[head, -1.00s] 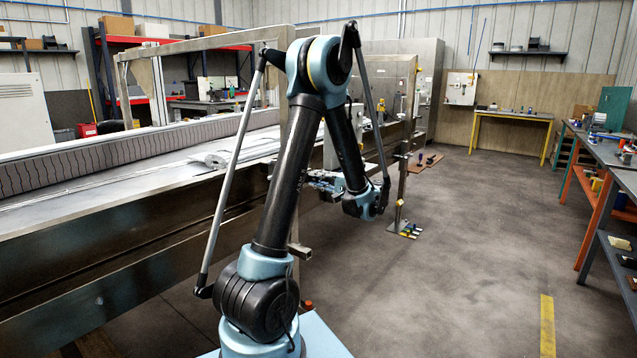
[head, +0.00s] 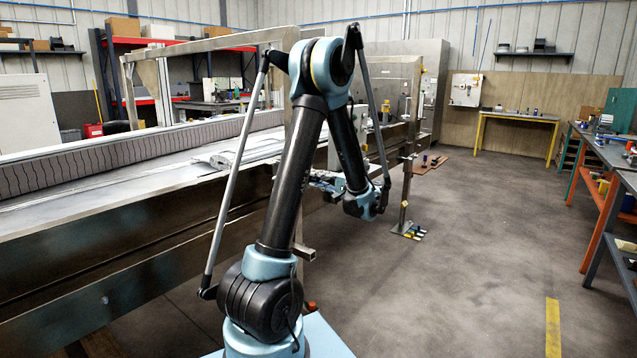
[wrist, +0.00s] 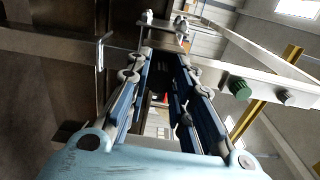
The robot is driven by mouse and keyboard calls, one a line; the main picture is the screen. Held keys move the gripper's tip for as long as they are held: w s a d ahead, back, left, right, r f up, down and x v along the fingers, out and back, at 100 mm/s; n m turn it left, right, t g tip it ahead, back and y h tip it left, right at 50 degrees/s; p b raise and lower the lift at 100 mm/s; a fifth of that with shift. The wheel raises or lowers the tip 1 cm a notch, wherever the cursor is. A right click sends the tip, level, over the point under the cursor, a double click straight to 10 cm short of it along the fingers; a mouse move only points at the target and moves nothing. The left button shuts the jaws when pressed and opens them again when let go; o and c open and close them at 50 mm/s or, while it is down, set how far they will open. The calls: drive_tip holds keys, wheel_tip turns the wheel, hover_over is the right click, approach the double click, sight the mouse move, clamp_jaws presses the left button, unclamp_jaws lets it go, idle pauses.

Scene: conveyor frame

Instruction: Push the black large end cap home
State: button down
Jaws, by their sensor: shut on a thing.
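My gripper (wrist: 165,22) reaches away up the middle of the wrist view, its two long blue-lined fingers nearly parallel. Its tips are by a pale metal beam (wrist: 212,63). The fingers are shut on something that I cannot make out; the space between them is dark. A dark round cap (wrist: 285,97) and a larger green one (wrist: 240,88) sit on the beam, right of the fingers and apart from them. I cannot tell whether the dark one is the black large end cap.
The conveyor frame (head: 130,238) runs along the left, with a ribbed belt on it. A post on a floor plate (head: 408,231) stands just right of my wrist. Benches line the right wall.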

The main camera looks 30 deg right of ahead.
drive_tip(key=c, duration=1.3)
unclamp_jaws()
drive_tip(key=v, duration=1.1)
drive_tip(key=shift+s+d+f, duration=0.1)
drive_tip(key=shift+s+d, duration=0.05)
drive_tip(key=shift+s, duration=0.2)
